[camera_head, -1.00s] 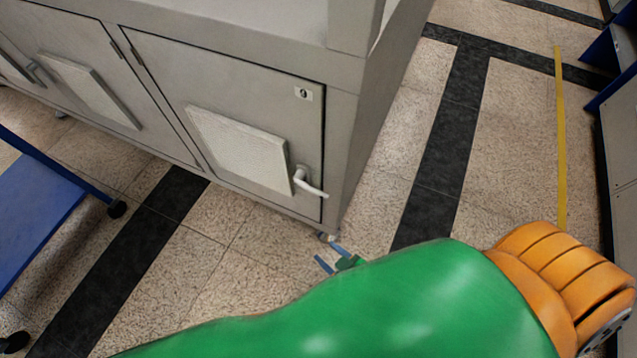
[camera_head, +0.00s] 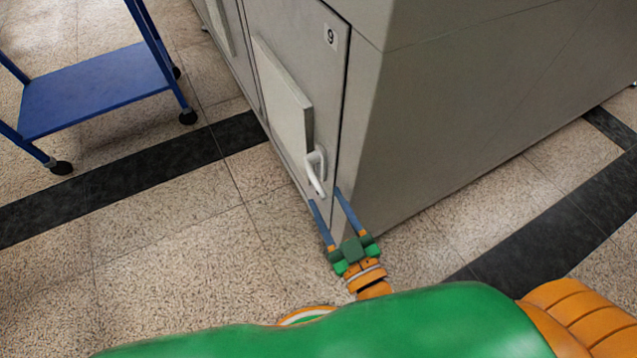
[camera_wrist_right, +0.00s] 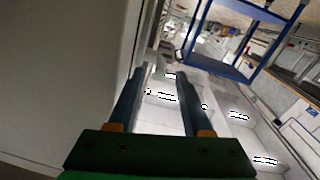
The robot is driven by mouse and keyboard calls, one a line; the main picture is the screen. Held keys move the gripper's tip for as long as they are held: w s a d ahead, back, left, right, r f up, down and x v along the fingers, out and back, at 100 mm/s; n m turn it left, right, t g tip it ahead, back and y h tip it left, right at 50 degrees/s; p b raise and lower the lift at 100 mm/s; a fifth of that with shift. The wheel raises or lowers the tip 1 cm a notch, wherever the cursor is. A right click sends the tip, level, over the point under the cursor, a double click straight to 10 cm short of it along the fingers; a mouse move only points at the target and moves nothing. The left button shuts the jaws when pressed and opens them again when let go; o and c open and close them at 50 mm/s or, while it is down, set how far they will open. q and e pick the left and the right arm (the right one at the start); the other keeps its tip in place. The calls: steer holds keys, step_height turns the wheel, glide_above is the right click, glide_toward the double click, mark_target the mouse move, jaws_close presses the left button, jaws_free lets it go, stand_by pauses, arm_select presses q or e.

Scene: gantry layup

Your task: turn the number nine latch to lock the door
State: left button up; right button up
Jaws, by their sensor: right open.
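The number nine door (camera_head: 292,100) is a grey cabinet door with a "9" label (camera_head: 331,37) near its upper corner. Its latch (camera_head: 316,171) is a pale lever on the lower right of the door, pointing downward. My right gripper (camera_head: 329,205) is open, with two blue fingers, just below the latch and beside the cabinet's corner. No contact with the latch can be made out. In the right wrist view the open fingers (camera_wrist_right: 157,90) have nothing visible between them, and the latch cannot be made out there. My left gripper is not in view.
The grey cabinet's side wall (camera_head: 470,110) rises right of my gripper. A blue wheeled cart (camera_head: 95,90) stands at the left; it also shows in the right wrist view (camera_wrist_right: 218,68). The speckled floor (camera_head: 170,240) with dark stripes is clear between.

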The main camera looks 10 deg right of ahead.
mark_target(317, 182)
steer(key=b+x, duration=0.1)
steer(key=x, duration=0.4)
steer(key=shift+w, duration=0.25)
jaws_close()
stand_by(1.0)
